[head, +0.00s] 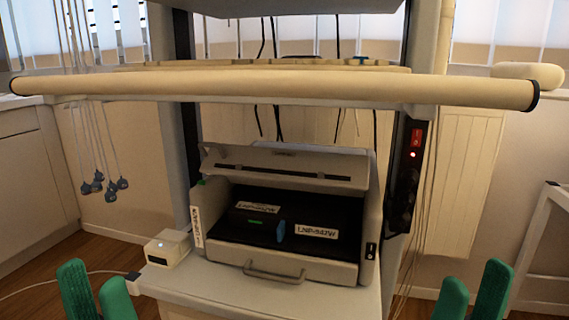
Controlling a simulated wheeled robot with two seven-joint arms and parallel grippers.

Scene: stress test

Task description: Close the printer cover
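The printer (315,265) is a light grey box on a white shelf, below a long horizontal roll or bar. Its cover (285,166) is raised and tilted back, so the dark inside with white labels (316,231) shows. A handle (274,272) is on its front. My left gripper (98,290) is at the bottom left, with green fingers apart and nothing between them. My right gripper (470,292) is at the bottom right, with green fingers apart and empty. Both are in front of the printer, to either side, and touch nothing visible.
The cream bar (280,88) spans the view above the printer. A small white box (168,247) stands left of the printer on the shelf (220,287). A power strip (408,170) with a red light hangs on the right post. A white frame (540,240) stands at the far right.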

